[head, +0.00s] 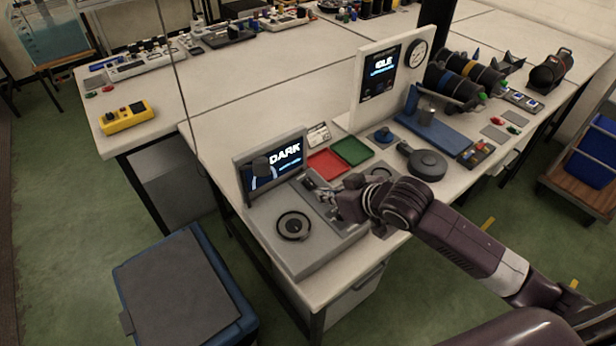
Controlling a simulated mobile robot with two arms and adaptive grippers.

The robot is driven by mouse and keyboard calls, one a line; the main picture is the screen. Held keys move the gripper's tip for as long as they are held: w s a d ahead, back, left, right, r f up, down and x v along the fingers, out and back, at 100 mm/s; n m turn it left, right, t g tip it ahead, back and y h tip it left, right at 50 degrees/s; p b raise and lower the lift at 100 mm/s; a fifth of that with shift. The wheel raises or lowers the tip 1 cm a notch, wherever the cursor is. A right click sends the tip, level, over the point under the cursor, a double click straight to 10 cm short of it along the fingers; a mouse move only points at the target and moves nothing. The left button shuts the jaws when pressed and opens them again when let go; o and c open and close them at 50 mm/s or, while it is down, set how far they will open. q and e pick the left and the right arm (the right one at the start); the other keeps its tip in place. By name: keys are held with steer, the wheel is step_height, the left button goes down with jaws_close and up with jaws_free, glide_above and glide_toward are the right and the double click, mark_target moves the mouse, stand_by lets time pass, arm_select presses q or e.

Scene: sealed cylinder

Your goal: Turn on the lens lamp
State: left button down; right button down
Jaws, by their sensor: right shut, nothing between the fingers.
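A grey bench unit (262,243) stands at the near corner of the white table. Its upright screen (287,153) reads "DARK". A dark round ring (293,226) lies on its flat top. I cannot make out which part is the lamp's switch. My right gripper (326,194) is shut and empty, over the right part of the unit, just right of the ring. The gripper and wrist hide the panel below them, and I cannot tell whether the fingertips touch it. My left gripper is not in view.
A red tray (326,163) and a green tray (352,151) lie behind the gripper. A dark round pan-like object (427,164) and a tall panel reading "IDLE" (382,68) stand to the right. A yellow box (126,117) sits far left.

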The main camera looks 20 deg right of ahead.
steer(key=shift+t, duration=0.4)
steer(key=w+d+r, duration=0.1)
steer(key=w+r, duration=0.1)
steer(key=w+d+r, duration=0.1)
steer(key=shift+w+d+r, duration=0.2)
steer(key=shift+w+r, duration=0.2)
steer(key=p, duration=0.2)
glide_above(308, 185)
steer(key=f, duration=0.5)
steer(key=shift+s+d+f, duration=0.15)
steer(key=shift+s+f, duration=0.15)
steer(key=shift+s, duration=0.1)
steer(key=f, duration=0.3)
steer(key=shift+w+f, duration=0.1)
steer(key=shift+w, duration=0.3)
steer(key=shift+f+p, duration=0.3)
steer(key=shift+f, duration=0.25)
steer(key=shift+f, duration=0.1)
